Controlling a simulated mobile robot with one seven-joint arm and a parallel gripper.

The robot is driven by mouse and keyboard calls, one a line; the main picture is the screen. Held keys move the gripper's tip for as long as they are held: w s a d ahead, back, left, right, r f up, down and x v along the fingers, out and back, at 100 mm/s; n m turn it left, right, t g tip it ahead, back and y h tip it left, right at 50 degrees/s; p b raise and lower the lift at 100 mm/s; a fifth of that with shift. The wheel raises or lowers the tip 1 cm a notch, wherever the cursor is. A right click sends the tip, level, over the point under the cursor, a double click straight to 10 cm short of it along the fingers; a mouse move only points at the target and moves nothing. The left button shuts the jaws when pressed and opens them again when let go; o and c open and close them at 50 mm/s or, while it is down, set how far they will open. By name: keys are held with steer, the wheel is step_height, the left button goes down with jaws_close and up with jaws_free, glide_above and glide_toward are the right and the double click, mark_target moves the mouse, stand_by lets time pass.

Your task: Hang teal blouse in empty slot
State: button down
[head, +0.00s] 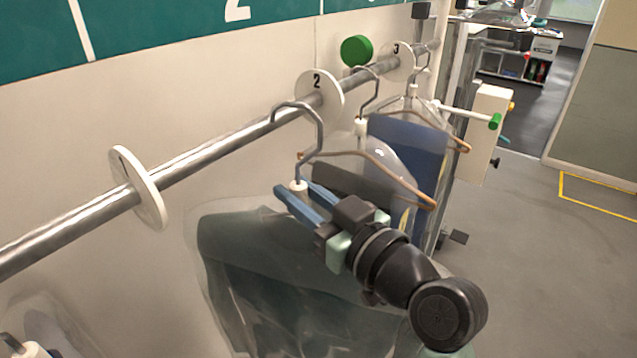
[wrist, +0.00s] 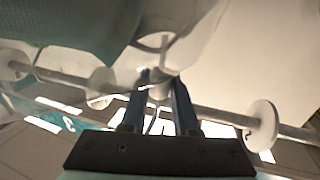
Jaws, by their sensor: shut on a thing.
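The teal blouse (head: 285,265) hangs in a clear cover below my gripper in the head view; its cloth also shows at the upper left of the wrist view (wrist: 75,28). My gripper (head: 298,192) is shut on the white collar of its hanger (head: 320,135), seen between the blue fingers in the wrist view (wrist: 160,88). The hanger's hook is at the rail (head: 210,153), between disc 1 (head: 137,187) and disc 2 (head: 322,95), close to disc 2. I cannot tell whether the hook rests on the rail or is just above it.
A blue garment (head: 408,145) hangs beyond disc 2, with another hanger near disc 3 (head: 397,62). Bare rail lies between disc 1 and the held hook. Another hanger's white collar (head: 28,350) shows at lower left. A green knob (head: 356,50) is behind the rail.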

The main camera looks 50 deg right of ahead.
mark_target(260, 209)
steer(key=shift+w+a+r+p, duration=0.1)
steer(key=shift+w+a+p, duration=0.3)
steer(key=shift+w, duration=0.55)
steer(key=shift+w+a+p, duration=0.35)
steer(key=shift+w+p, duration=0.1)
steer(key=shift+w, duration=0.5)
steer(key=shift+w+a+r+p, duration=0.1)
steer(key=shift+w+a+p, duration=0.3)
steer(key=shift+w, duration=0.55)
steer(key=shift+w+a+f+b, duration=0.15)
steer(key=shift+w+f+b, duration=0.1)
steer(key=shift+f+b, duration=1.05)
steer(key=shift+f, duration=0.05)
steer(key=c, duration=0.6)
jaws_free()
steer(key=shift+f, duration=0.1)
steer(key=shift+s, duration=0.1)
